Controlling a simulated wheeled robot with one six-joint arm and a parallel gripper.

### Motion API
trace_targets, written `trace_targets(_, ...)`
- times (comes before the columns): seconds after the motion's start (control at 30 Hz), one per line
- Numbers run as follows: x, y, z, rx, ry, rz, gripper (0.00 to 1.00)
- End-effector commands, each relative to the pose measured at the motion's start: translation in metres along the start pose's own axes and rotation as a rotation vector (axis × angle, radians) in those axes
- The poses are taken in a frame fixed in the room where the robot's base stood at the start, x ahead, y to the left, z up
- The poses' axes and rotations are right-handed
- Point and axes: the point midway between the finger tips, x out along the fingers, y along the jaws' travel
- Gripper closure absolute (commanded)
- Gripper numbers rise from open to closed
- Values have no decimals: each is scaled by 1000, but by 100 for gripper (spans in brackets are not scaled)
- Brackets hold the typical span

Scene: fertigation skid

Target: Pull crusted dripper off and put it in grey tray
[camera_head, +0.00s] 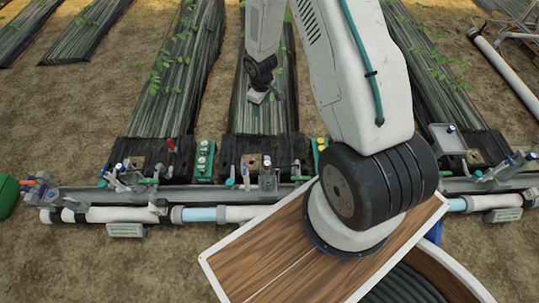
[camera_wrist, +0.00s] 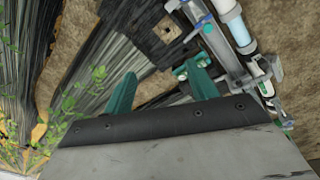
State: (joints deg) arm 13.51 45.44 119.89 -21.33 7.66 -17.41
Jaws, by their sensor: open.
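My gripper (camera_head: 257,98) is over the middle black-covered row in the head view, above and behind the pipe skid. In the wrist view its two teal fingers (camera_wrist: 161,90) are spread apart, with nothing between them. I cannot pick out the crusted dripper in either view; the small fittings are too small to tell apart. A grey, shallow, tray-like piece (camera_head: 441,137) sits at the right end of the skid in the head view, but I cannot be sure it is the grey tray.
A grey rail (camera_head: 330,188) with several valves and a white pipe (camera_head: 250,213) runs across the front. A green block with round fittings (camera_head: 204,160) stands between rows. A wooden board (camera_head: 260,260) and a coiled black hose (camera_head: 415,285) are nearer. Leafy plants grow along the rows.

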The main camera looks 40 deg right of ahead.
Motion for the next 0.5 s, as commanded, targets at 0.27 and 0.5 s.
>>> trace_targets(0.27,132,-30,36,-83,31,-73,43)
trace_targets(0.5,204,-61,66,-128,71,-121,43)
